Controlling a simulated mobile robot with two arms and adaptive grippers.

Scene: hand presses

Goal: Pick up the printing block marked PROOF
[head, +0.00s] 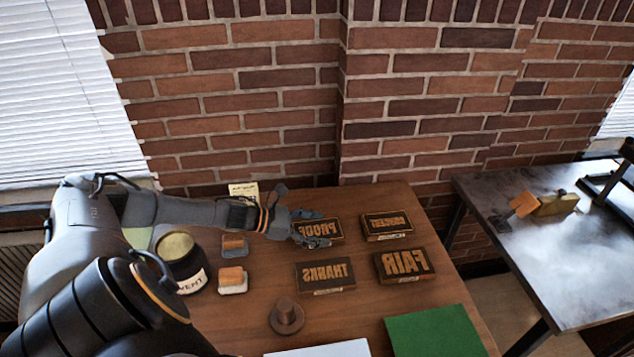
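The printing block marked PROOF (327,229) lies on the wooden table, in the back row of blocks, with its raised letters mirrored. My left gripper (319,228) reaches in from the left at the block's left end. Its two fingers are apart, one towards the block's far side and one towards its near side. The gripper hides part of the block's left end. I cannot tell whether the fingers touch it. My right gripper is not in view.
Beside it lie a block with small letters (387,225), a THANKS block (326,275) and a FAIR block (403,264). A dark round knob (286,317), a green sheet (434,333), an ink jar (181,262) and two wood-handled pieces (233,280) share the table. A brick wall stands behind.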

